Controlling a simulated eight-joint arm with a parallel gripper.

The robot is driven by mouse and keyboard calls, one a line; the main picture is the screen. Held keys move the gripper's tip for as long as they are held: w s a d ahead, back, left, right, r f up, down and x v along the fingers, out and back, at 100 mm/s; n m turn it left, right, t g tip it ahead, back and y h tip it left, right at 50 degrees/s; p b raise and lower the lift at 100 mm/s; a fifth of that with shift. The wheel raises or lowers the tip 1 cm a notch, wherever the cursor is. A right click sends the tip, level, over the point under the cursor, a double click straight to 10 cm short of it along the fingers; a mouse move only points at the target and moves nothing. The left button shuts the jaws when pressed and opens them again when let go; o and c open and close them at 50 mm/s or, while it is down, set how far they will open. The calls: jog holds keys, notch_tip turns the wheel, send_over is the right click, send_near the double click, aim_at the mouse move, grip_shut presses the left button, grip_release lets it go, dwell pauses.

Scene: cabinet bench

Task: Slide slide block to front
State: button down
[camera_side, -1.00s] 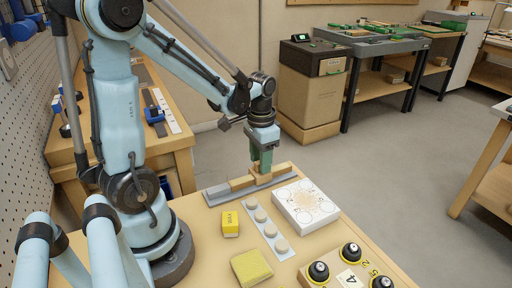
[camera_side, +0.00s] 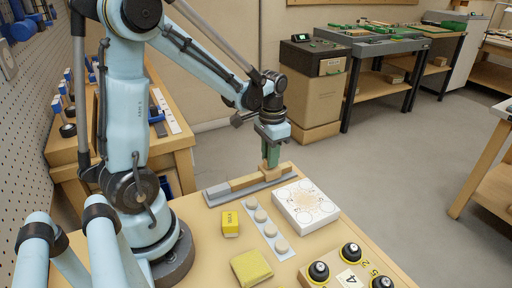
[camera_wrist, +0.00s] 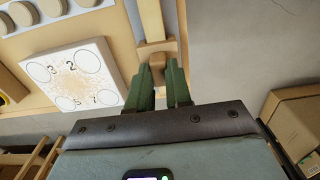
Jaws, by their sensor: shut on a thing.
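The slide block (camera_side: 267,174) is a small wooden block on a wooden bar that runs along a grey slide rail (camera_side: 217,194) at the bench's far edge. It sits toward the right end of the rail. My gripper (camera_side: 271,162), with green fingers, points down from above and is shut on the block. In the wrist view the block (camera_wrist: 155,54) shows at the tips of the green fingers (camera_wrist: 160,70), with the bar running away beyond it. The fingers hide part of the block.
A white board with printed circles (camera_side: 306,205) lies close to the rail. A strip of round pads (camera_side: 261,216), a yellow box (camera_side: 230,223), a yellow pad (camera_side: 251,267) and a board with black knobs (camera_side: 350,252) are nearer. Floor lies beyond the bench edge.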

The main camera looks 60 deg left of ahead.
jog(key=shift+w, duration=0.3)
jog(key=c, duration=1)
grip_release()
jog(key=shift+c, duration=0.2)
jog(key=shift+s+r, duration=0.1)
jog(key=shift+r, duration=0.05)
notch_tip(320, 180, up, 12)
jog(key=s+d+f+t, duration=0.1)
jog(key=s+d+t, duration=0.1)
jog(key=d, duration=0.3)
jog(key=s+d+f+t, duration=0.2)
jog(key=d+t, duration=0.3)
jog(key=shift+s+d+f, duration=0.15)
jog(key=shift+d+f, duration=0.1)
jog(key=shift+d, duration=0.15)
